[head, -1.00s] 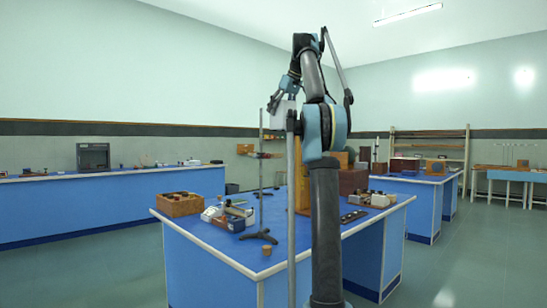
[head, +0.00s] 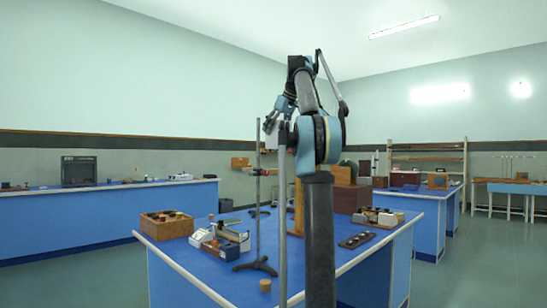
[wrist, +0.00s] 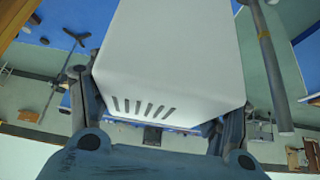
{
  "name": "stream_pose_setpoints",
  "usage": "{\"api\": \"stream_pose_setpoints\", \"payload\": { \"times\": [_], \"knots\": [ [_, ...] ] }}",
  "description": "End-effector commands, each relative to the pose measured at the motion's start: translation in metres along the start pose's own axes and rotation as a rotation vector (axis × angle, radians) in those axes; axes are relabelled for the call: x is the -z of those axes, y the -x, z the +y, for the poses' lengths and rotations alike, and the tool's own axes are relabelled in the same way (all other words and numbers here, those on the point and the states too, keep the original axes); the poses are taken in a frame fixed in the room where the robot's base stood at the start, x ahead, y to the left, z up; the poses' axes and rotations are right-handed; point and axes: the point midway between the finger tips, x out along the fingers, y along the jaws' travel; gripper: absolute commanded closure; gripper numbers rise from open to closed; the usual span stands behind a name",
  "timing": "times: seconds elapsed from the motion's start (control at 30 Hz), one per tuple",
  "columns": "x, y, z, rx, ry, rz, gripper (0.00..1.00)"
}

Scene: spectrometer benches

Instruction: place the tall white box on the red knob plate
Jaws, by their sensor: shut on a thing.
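The tall white box (wrist: 170,60) fills the middle of the wrist view, with a row of dark slots near its lower edge. My gripper (wrist: 160,112) has a finger on each side of it and is shut on it. In the head view my gripper (head: 274,118) is raised above the front blue bench, and the box (head: 271,139) shows only as a small pale patch, partly hidden by my arm. I cannot make out a red knob plate for certain. A dark flat strip with round spots (head: 357,240) lies on the bench's right side.
The blue bench (head: 205,262) holds a wooden tray (head: 166,226), a balance-like instrument (head: 222,238), a tall stand rod (head: 258,215) close to my gripper, a small cork (head: 265,285) and brown boxes (head: 348,199). Another blue bench (head: 110,210) runs along the left wall.

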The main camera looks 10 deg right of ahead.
Motion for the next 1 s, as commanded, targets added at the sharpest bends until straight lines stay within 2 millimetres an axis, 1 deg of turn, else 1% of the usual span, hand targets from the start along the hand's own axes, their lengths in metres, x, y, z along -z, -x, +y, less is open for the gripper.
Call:
{"api": "stream_pose_setpoints", "payload": {
  "times": [0.1, 0.2, 0.47, 0.73, 0.83, 1.0],
  "knots": [
    [-0.007, -0.015, -0.003, 0.002, 0.004, 0.000, 0.94],
    [-0.012, -0.024, -0.005, 0.003, 0.006, 0.000, 0.94],
    [-0.018, -0.036, -0.006, 0.005, 0.008, 0.000, 0.94],
    [-0.034, -0.062, -0.007, 0.005, 0.008, 0.000, 0.94],
    [-0.038, -0.067, -0.007, 0.005, 0.008, 0.001, 0.94],
    [-0.039, -0.069, -0.007, 0.005, 0.007, 0.001, 0.94]
  ]
}}
